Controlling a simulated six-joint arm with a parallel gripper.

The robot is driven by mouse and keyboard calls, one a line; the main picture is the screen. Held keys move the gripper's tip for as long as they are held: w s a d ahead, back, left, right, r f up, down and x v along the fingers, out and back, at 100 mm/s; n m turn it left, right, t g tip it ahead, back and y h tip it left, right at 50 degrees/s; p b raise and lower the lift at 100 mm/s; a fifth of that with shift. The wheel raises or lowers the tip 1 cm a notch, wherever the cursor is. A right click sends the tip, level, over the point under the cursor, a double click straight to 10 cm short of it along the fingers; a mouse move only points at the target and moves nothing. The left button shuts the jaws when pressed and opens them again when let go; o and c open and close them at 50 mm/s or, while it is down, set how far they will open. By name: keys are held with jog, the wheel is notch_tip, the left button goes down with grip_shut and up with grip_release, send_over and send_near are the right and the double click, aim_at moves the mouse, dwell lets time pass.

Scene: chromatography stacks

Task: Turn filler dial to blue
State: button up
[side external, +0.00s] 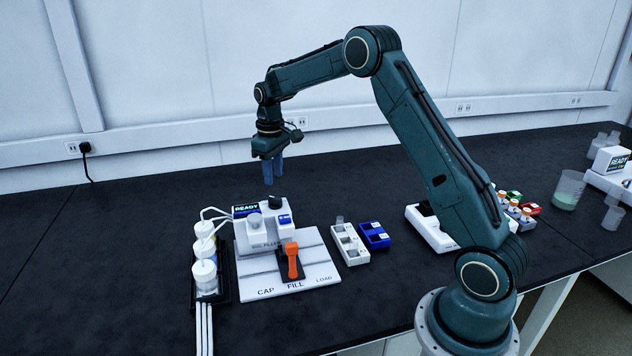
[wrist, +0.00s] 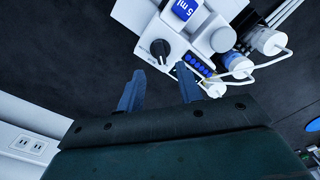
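A blue patch (side external: 285,219) on the filler reads "5 ml" in the wrist view (wrist: 183,9). My gripper (side external: 273,182) hangs above and behind the filler, pointing down. In the wrist view its two blue fingers (wrist: 160,76) are apart and empty, with the dial just beyond their tips.
White capped bottles (side external: 204,265) with tubes stand left of the filler. An orange-handled piece (side external: 292,262) sits on the base plate (side external: 255,290) in front. A white rack (side external: 350,247) and a blue rack (side external: 374,236) lie to the right. The bench behind the filler is clear.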

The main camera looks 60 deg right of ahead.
aim_at(275, 197)
jog(key=shift+f, duration=3.55)
grip_shut()
